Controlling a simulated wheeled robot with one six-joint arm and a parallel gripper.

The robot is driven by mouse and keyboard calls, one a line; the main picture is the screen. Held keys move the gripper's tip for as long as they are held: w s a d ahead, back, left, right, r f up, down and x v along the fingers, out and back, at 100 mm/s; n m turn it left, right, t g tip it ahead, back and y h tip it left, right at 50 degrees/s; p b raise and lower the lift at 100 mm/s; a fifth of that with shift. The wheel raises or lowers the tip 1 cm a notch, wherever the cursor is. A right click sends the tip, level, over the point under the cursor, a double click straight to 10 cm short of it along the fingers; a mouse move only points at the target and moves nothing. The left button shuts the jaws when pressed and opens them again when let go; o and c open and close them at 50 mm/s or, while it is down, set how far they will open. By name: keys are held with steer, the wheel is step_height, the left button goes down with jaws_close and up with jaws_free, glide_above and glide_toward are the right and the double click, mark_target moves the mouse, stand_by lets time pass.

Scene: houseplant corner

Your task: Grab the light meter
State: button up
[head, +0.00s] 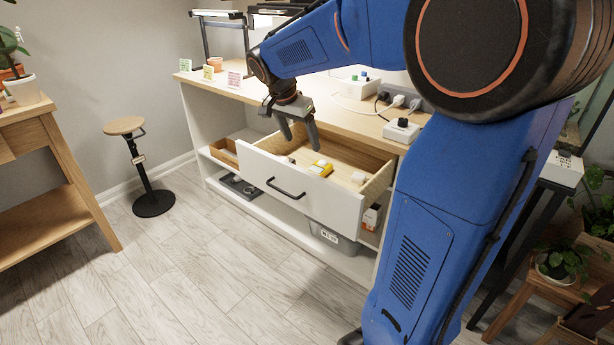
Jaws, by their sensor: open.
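A white drawer (300,207) with a black handle stands pulled out from the cabinet. In it lies a small yellow item with a white part (321,168), which looks like the light meter, though it is too small to be sure. My gripper (301,144) is open, with its fingers pointing down over the left part of the drawer. It is empty, above and to the left of the yellow item, and seems apart from it. A small white item (358,178) lies at the drawer's right, and another pale one (288,160) lies at its left.
A stool (125,126) stands left. A grey bin (333,238) sits below the drawer. The floor in front is clear.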

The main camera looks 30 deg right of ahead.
mark_target(313, 171)
steer(key=x, duration=1.5)
steer(key=shift+s, duration=0.2)
steer(key=c, duration=1.2)
